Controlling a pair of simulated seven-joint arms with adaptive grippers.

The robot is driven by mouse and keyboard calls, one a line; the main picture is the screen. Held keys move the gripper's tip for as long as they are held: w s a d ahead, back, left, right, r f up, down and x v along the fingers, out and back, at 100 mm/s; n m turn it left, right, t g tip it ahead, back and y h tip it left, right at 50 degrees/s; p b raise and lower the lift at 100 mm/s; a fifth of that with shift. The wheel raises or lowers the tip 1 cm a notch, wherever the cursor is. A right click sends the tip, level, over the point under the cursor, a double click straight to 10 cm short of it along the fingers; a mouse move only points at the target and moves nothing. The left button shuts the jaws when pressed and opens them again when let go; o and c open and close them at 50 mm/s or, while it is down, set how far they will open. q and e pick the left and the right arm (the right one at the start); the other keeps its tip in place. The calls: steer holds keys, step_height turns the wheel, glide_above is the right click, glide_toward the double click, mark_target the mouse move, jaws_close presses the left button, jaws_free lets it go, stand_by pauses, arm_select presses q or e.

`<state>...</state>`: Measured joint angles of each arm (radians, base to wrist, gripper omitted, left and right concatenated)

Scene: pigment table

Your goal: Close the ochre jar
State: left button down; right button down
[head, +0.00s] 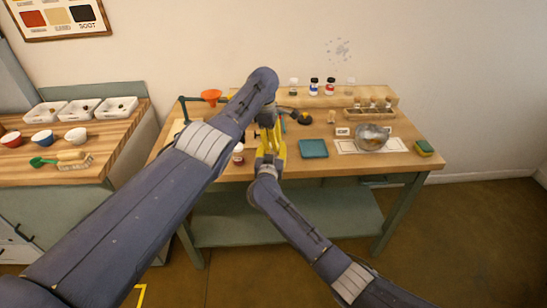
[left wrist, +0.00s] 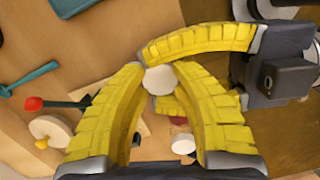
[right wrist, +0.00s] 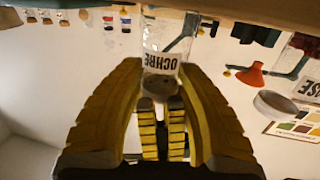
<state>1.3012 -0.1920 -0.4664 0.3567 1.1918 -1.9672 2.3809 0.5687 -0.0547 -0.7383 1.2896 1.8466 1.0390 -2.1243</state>
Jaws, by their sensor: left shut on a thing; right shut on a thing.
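The ochre jar (right wrist: 160,62) is clear glass with a label reading OCHRE and appears upside down in the right wrist view. My right gripper (head: 268,155) is shut around it, reaching up from the front. My left gripper (head: 270,125) comes down from above and is shut at the jar's top. A white round lid (left wrist: 160,80) shows between the left fingertips in the left wrist view. In the right wrist view the left fingers meet the jar's top end. Whether the lid is fully seated I cannot tell. In the head view the grippers hide the jar.
A red-filled jar (head: 238,154) stands close left of the grippers. An orange funnel (head: 210,96) on a stand is behind left. A teal tray (head: 313,149), metal bowl (head: 371,138) and sponge (head: 424,148) are to the right. Small jars (head: 314,87) line the back shelf.

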arm_select(q)
steer(key=c, duration=1.1)
jaws_free()
arm_select(e)
steer(key=shift+f, duration=0.3)
arm_select(q)
steer(key=shift+r, duration=0.1)
steer(key=shift+r, duration=2.2)
steer(key=o, duration=0.6)
arm_select(e)
steer(key=shift+d, duration=0.1)
arm_select(q)
steer(key=shift+r, duration=0.1)
steer(key=r, duration=0.4)
steer(key=a+r, duration=0.1)
steer(key=r, duration=0.6)
steer(key=shift+w+a+r, duration=0.2)
steer(key=shift+a+r, duration=0.1)
steer(key=shift+a, duration=0.05)
